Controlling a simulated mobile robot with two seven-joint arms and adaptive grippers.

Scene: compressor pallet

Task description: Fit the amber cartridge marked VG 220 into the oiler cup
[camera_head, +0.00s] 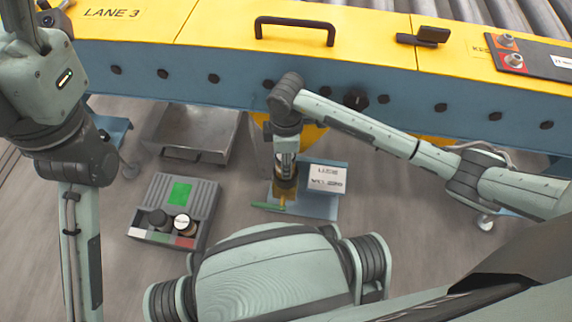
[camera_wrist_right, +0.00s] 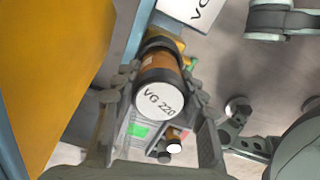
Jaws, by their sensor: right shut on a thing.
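The amber cartridge (camera_wrist_right: 162,72) shows in the right wrist view with its white end marked VG 220 facing the camera. My right gripper (camera_wrist_right: 160,84) is shut on it, one finger on each side. In the head view my right gripper (camera_head: 285,160) points down at the lube stand (camera_head: 318,205), with the amber cartridge (camera_head: 285,187) below it. A dark collar (camera_wrist_right: 161,45) surrounds the cartridge's far end. The oiler cup is not clearly distinguishable, so I cannot tell whether the cartridge is seated. My left arm crosses the left side; its gripper is out of frame.
A grey tray (camera_head: 202,200) holds a dark cartridge (camera_head: 158,219) and a white-topped one (camera_head: 182,224). The yellow and blue conveyor (camera_head: 220,62) runs behind; a metal cart (camera_head: 195,130) stands left.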

